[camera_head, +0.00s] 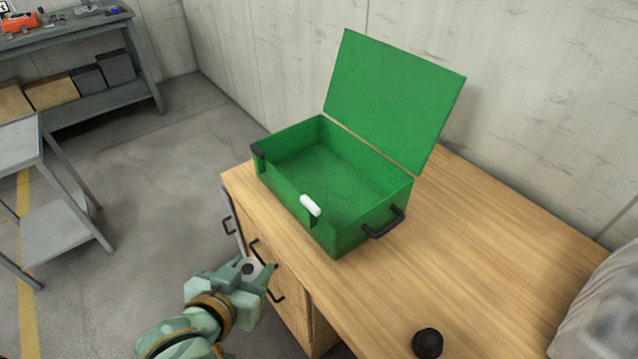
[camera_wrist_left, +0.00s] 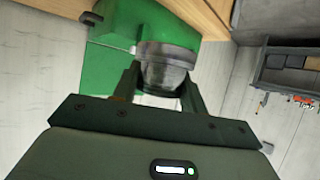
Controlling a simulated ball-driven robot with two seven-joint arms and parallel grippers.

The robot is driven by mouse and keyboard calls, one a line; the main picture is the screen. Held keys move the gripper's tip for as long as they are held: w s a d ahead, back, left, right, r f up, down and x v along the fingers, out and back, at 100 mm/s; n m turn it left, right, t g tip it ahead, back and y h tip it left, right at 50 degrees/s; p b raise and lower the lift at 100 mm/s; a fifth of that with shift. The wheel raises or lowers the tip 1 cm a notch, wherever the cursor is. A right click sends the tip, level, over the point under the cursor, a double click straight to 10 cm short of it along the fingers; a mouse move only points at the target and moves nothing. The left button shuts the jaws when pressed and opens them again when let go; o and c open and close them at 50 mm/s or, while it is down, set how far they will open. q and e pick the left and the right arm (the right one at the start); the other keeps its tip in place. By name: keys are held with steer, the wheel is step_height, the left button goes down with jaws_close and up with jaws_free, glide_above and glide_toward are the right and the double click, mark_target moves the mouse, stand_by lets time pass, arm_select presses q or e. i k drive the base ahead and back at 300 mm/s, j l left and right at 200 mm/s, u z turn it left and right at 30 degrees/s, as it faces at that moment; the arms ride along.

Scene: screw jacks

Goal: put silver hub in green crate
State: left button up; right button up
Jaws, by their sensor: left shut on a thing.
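The silver hub (camera_head: 249,267) is a round metal piece with a dark centre. It sits between the fingers of my left gripper (camera_head: 257,271), which is shut on it in front of the desk's drawers. In the left wrist view the hub (camera_wrist_left: 165,68) shows between the two fingers (camera_wrist_left: 160,85), with green crate surfaces (camera_wrist_left: 110,22) behind it. The green crate (camera_head: 350,239) stands on the wooden desk with its lid (camera_head: 395,95) raised at the back. The gripper and hub are outside the crate, nearer to me. My right gripper is not in view.
The wooden desk (camera_head: 480,235) has clear room right of the crate. A black round knob-like object (camera_head: 428,343) and a grey wrapped shape (camera_head: 605,310) are at the right. A white piece (camera_head: 310,205) is on the crate's front edge. A metal cart (camera_head: 60,225) stands left.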

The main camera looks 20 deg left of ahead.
mark_target(341, 203)
steer(key=i+j, duration=0.2)
steer(key=j, duration=0.2)
steer(key=i+j, duration=0.2)
steer(key=j, duration=0.2)
steer(key=i+j, duration=0.2)
steer(key=j, duration=0.2)
steer(key=i+j, duration=0.2)
steer(key=j, duration=0.25)
steer(key=i+j, duration=0.2)
steer(key=j, duration=0.2)
steer(key=i+j, duration=0.2)
steer(key=j, duration=0.2)
steer(key=j+z, duration=0.15)
steer(key=z, duration=0.3)
steer(key=i+j+z, duration=0.1)
steer(key=z, duration=1.4)
